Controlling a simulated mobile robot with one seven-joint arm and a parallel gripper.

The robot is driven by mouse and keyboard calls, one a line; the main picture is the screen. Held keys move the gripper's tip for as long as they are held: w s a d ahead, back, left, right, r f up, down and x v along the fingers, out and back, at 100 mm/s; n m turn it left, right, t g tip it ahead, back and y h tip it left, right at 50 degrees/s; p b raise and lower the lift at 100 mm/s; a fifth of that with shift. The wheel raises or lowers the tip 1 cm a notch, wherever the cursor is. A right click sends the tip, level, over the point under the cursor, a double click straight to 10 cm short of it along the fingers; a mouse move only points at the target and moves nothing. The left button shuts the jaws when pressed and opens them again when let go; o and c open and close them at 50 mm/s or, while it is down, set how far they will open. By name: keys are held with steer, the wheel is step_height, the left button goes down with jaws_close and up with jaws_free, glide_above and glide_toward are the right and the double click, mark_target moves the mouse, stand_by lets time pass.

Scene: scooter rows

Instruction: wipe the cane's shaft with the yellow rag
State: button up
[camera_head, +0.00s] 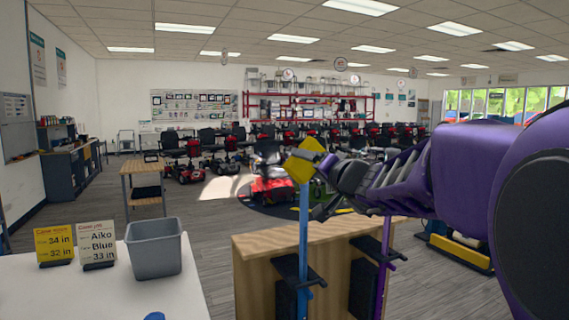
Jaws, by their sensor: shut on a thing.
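My gripper (312,166) reaches in from the right and is shut on the yellow rag (303,163). The rag is at the top of the blue cane (303,232); I cannot tell whether it touches the shaft. The blue cane stands upright in a black holder on the front of a wooden stand. Its top is hidden by the rag and gripper. A purple cane (382,262) stands upright to its right in another black holder, its upper end hidden by my arm.
The wooden stand (255,262) is below my gripper. At left, a white table (172,298) bears a grey bin (154,248), a yellow card (54,245) and a partly cut-off blue object (155,316). Rows of scooters (270,170) stand behind. Grey floor lies between.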

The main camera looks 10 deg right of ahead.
steer(key=shift+b+x, duration=0.65)
steer(key=shift+x, duration=0.5)
stand_by(0.6)
steer(key=shift+w+d, duration=0.3)
steer(key=shift+d, duration=0.65)
steer(key=shift+w+d, duration=0.3)
steer(key=shift+d, duration=0.65)
steer(key=shift+w+a, duration=0.1)
steer(key=shift+s+a, duration=0.2)
steer(key=shift+a, duration=0.45)
steer(key=shift+s+a, duration=0.2)
steer(key=shift+a, duration=0.5)
steer(key=shift+s+a, duration=0.2)
steer(key=shift+a, duration=0.45)
steer(key=shift+v, duration=3)
steer(key=shift+d+r, duration=0.1)
steer(key=shift+d, duration=0.05)
